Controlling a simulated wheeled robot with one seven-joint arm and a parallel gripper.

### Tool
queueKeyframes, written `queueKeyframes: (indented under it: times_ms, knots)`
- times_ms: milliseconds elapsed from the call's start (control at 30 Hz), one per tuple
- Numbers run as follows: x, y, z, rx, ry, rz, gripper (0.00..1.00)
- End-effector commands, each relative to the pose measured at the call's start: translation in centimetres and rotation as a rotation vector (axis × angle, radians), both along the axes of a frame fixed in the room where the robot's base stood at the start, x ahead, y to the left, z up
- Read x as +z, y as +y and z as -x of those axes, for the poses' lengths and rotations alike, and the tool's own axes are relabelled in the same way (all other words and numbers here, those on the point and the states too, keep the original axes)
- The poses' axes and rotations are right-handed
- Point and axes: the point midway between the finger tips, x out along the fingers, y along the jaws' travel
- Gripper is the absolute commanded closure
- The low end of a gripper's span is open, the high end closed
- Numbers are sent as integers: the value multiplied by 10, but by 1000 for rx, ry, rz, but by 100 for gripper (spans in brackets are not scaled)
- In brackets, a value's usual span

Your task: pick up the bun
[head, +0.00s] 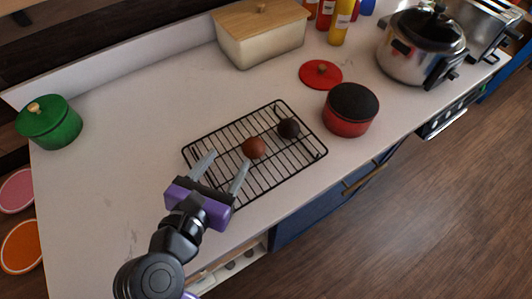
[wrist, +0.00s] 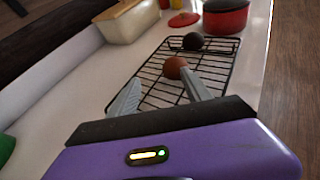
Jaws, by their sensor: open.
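A round reddish-brown bun (head: 254,147) rests on a black wire rack (head: 222,131) on the white counter. It also shows in the wrist view (wrist: 175,67), just beyond the tip of my right finger. A darker, nearly black round item (head: 289,127) sits on the rack farther right; it also shows in the wrist view (wrist: 193,41). My gripper (head: 229,158) is open and empty over the rack's near left part. Its fingers point toward the bun, which is not between them. I cannot tell whether the right fingertip touches the bun.
A red pot (head: 349,118) stands right of the rack, with a red lid (head: 321,74) behind it. A cream bin with a wooden lid (head: 262,45), bottles (head: 341,22) and a steel cooker (head: 416,58) stand at the back. A green pot (head: 49,121) is far left. The counter left of the rack is clear.

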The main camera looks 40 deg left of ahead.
Motion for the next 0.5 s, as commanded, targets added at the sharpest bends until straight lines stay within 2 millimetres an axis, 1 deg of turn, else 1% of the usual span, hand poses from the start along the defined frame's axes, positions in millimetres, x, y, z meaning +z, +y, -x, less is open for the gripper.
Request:
queueKeyframes:
  times_ms: [33,100,200,267,500]
  knots:
    - [-3,-7,-1,-5,-9,73,43]
    - [-5,-14,-2,-4,-16,153,43]
    - [-8,-17,-2,8,-20,209,43]
    - [-9,-16,-5,14,-24,222,43]
    - [-17,-11,-26,15,-24,222,43]
